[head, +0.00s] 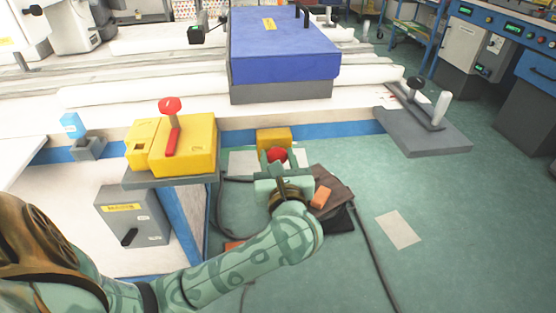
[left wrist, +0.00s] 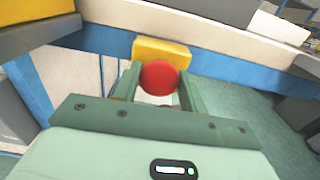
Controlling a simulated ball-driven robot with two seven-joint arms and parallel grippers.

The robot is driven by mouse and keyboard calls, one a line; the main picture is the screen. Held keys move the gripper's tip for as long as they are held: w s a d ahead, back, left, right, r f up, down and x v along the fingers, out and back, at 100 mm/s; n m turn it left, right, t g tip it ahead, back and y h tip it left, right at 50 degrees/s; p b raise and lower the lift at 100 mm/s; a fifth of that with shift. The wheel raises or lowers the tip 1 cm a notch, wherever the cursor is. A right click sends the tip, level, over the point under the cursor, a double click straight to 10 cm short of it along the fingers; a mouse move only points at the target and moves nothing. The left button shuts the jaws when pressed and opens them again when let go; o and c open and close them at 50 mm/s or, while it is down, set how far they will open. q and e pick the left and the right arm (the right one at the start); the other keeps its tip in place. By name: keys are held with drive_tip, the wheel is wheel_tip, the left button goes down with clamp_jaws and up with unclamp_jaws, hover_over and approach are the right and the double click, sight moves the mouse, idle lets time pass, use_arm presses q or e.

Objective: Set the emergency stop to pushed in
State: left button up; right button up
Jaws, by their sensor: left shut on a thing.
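The emergency stop is a round red button (head: 277,154) on a yellow box (head: 274,137) fixed to the front of the bench, in the middle of the head view. In the left wrist view the red button (left wrist: 158,77) shows between my two fingers, with its yellow box (left wrist: 165,52) behind it. My left gripper (head: 276,163) is at the button, its fingers on either side, shut on it. I cannot tell how far in the button sits. The gripper partly hides the button's lower side in the head view. My right gripper is not in view.
A larger yellow box (head: 190,148) with a red knob (head: 170,105) and red lever stands to the left. A blue block (head: 285,50) sits on the bench above. A dark pedal (head: 338,190) and cables lie on the floor below. Green floor at right is mostly clear.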

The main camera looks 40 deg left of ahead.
use_arm(q)
drive_tip(key=o, duration=1.4)
drive_tip(key=shift+w+a, duration=0.1)
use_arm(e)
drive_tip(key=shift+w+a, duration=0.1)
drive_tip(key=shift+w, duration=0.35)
use_arm(q)
drive_tip(key=shift+d, duration=0.2)
drive_tip(key=p+v, duration=0.1)
drive_tip(key=v, duration=0.1)
drive_tip(key=shift+s+d+r, duration=0.1)
drive_tip(key=shift+s+d, duration=0.1)
drive_tip(key=shift+s, duration=0.1)
drive_tip(key=p+v, duration=0.3)
drive_tip(key=v, duration=1)
drive_tip(key=shift+s+d+p, duration=0.1)
drive_tip(key=shift+d+p, duration=0.05)
drive_tip(key=shift+p, duration=0.15)
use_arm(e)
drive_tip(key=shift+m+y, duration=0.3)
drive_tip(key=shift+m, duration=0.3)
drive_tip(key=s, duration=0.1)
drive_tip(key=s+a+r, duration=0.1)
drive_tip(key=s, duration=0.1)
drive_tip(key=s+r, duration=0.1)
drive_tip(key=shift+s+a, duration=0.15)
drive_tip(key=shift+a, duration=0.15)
